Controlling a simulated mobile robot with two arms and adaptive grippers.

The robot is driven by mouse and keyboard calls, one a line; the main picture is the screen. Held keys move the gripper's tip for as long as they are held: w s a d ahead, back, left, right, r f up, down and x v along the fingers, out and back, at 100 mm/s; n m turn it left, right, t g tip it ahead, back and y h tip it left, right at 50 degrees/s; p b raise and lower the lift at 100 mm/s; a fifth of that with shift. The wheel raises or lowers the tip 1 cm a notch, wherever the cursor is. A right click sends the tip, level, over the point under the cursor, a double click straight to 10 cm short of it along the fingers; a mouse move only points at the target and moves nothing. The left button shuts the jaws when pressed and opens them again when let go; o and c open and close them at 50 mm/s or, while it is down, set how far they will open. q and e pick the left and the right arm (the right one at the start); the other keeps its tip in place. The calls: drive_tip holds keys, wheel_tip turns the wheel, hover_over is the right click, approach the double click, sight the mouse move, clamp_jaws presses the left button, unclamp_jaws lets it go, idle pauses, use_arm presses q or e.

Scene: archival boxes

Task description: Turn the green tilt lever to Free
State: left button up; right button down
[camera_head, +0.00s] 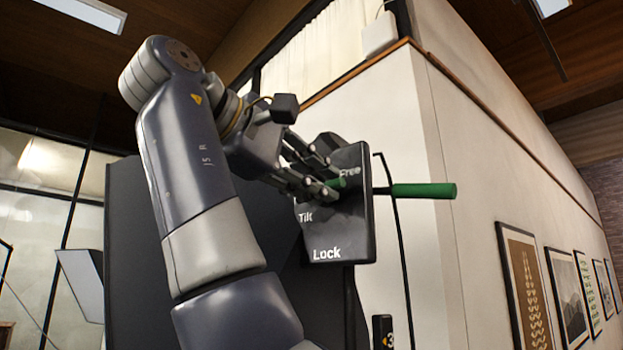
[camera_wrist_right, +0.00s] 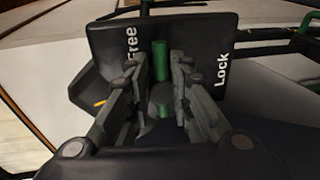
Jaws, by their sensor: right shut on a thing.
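A black plate (camera_head: 345,225) carries the white words Tilt, Free and Lock, with Free at its upper right and Lock at the bottom. The green tilt lever (camera_head: 336,184) shows in front of the plate, just below and left of the word Free. My right gripper (camera_head: 322,188) reaches it from the left and is shut on it. In the right wrist view the lever (camera_wrist_right: 160,62) stands between the two fingers (camera_wrist_right: 160,88), between the words Free and Lock and nearer to Free. The fingers hide part of it. My left gripper is not in view.
A green bar (camera_head: 424,191) sticks out to the right beyond the plate, beside a thin dark upright rod (camera_head: 400,260). A pale wall (camera_head: 470,170) stands behind, with framed pictures (camera_head: 526,288) at the right. A dark panel is behind my arm.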

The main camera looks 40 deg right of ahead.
drive_tip(key=shift+f, duration=0.2)
drive_tip(key=c, duration=1.7)
unclamp_jaws()
drive_tip(key=shift+d, duration=0.1)
drive_tip(key=shift+o, duration=0.2)
drive_tip(key=shift+d, duration=0.35)
drive_tip(key=shift+a+r, duration=0.1)
drive_tip(key=shift+a, duration=0.2)
